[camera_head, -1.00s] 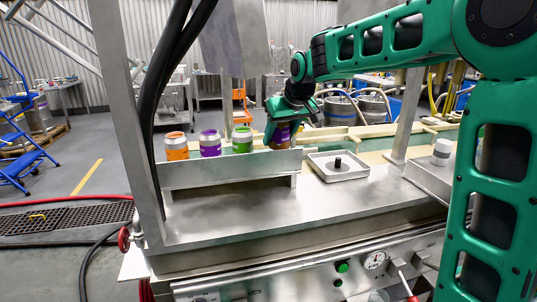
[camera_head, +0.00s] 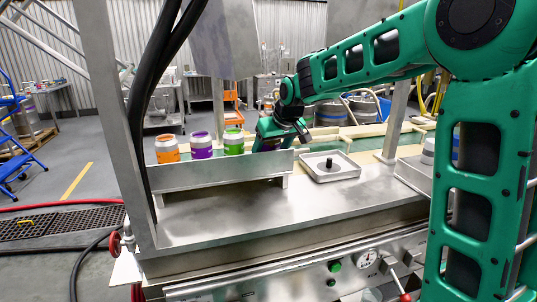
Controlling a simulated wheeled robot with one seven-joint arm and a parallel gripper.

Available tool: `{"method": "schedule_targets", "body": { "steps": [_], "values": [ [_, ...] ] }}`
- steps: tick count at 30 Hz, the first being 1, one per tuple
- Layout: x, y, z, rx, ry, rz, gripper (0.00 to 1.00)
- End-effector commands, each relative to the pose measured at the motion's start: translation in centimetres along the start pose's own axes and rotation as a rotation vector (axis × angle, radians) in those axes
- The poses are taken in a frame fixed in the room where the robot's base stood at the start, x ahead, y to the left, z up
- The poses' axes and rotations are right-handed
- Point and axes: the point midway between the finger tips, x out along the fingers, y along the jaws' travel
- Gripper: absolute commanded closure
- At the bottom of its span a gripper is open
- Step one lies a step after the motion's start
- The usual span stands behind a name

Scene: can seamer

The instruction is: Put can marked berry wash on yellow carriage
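Three cans stand in a row behind a steel ledge (camera_head: 222,171): an orange one (camera_head: 167,151), a purple one (camera_head: 201,146) and a green one (camera_head: 233,143). Their labels are too small to read, so I cannot tell which is marked berry wash. My gripper (camera_head: 268,140) is just right of the green can, low behind the ledge's right end. Its fingertips are mostly hidden, and I cannot see whether it holds a can. I cannot make out a yellow carriage for certain.
A square steel tray (camera_head: 346,172) with a black knob sits right of the ledge. Another steel tray (camera_head: 408,176) with a grey cylinder (camera_head: 429,150) is partly behind my arm. A post and black hoses (camera_head: 150,95) stand at left. The front steel tabletop (camera_head: 245,215) is clear.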

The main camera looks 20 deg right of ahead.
Motion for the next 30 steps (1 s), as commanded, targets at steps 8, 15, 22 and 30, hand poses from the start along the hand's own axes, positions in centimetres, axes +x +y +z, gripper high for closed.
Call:
{"method": "schedule_targets", "body": {
  "steps": [8,15,22,30],
  "values": [
    [-0.3,0.0,-0.1,0.000,0.001,0.000,0.31],
    [-3.6,0.0,-0.2,0.000,0.004,0.001,0.31],
    [-8.2,0.1,-0.1,0.002,0.004,0.002,0.31],
    [-11.6,0.1,-0.1,0.001,0.002,0.001,0.31]
  ]
}}
